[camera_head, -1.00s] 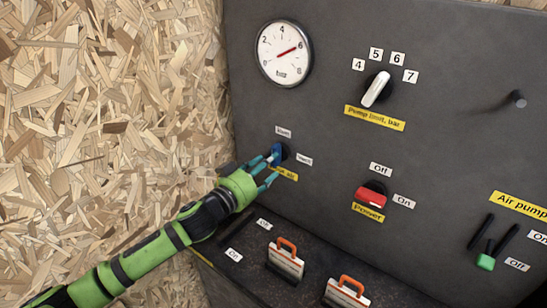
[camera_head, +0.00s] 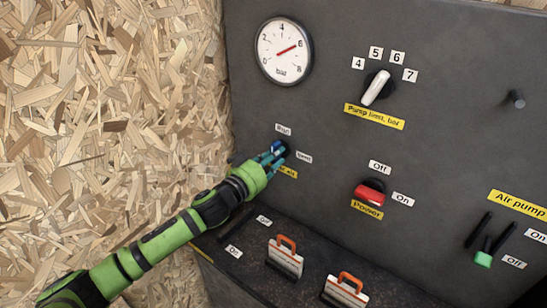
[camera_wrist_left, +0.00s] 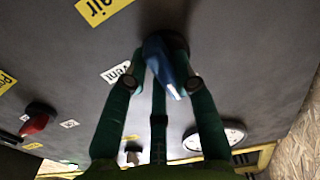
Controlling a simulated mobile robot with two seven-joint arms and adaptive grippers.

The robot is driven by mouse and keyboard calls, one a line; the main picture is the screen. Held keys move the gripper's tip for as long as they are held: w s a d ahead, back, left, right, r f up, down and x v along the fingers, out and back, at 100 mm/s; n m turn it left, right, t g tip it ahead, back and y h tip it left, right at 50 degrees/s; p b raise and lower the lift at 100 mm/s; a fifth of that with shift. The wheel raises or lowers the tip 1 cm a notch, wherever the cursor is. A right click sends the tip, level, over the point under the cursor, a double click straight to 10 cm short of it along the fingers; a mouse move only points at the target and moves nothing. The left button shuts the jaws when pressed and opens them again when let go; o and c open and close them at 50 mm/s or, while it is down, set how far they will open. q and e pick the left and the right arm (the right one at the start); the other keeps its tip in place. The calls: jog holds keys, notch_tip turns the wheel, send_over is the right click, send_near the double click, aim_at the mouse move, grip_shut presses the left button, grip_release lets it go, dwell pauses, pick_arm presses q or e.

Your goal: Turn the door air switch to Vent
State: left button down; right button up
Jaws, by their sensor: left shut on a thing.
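The door air switch is a blue knob (camera_head: 278,147) low on the left of the grey panel. A label reading Shut (camera_head: 283,130) is above it and a Vent label (camera_head: 304,157) is to its right. The yellow label (camera_head: 287,174) below is partly hidden by my gripper. My left gripper (camera_head: 273,155) is shut on the blue knob. In the left wrist view the knob (camera_wrist_left: 165,65) is between the fingers. Its white-marked end points down the picture, not at the Vent label (camera_wrist_left: 118,72). My right gripper is not in view.
A pressure gauge (camera_head: 284,50) is above, its needle near 6. A white pump limit knob (camera_head: 376,88), a red power switch (camera_head: 369,195) and a green-ended air pump lever (camera_head: 483,259) are to the right. Two orange-handled switches (camera_head: 287,243) (camera_head: 351,279) stand on the ledge below. Chipboard wall is left.

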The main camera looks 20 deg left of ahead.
pick_arm(q)
jog(key=m+p, duration=0.1)
jog(key=m, duration=0.5)
jog(key=m+p, duration=0.1)
jog(key=m, duration=0.5)
jog(key=m+p, duration=0.1)
jog(key=m, duration=0.4)
jog(key=shift+w+a+f+m, duration=0.1)
jog(key=shift+a+f+m, duration=0.05)
jog(key=shift+a+m, duration=0.2)
jog(key=shift+m, duration=0.25)
dwell(0.4)
jog(key=c, duration=1)
grip_release()
jog(key=v, duration=1.2)
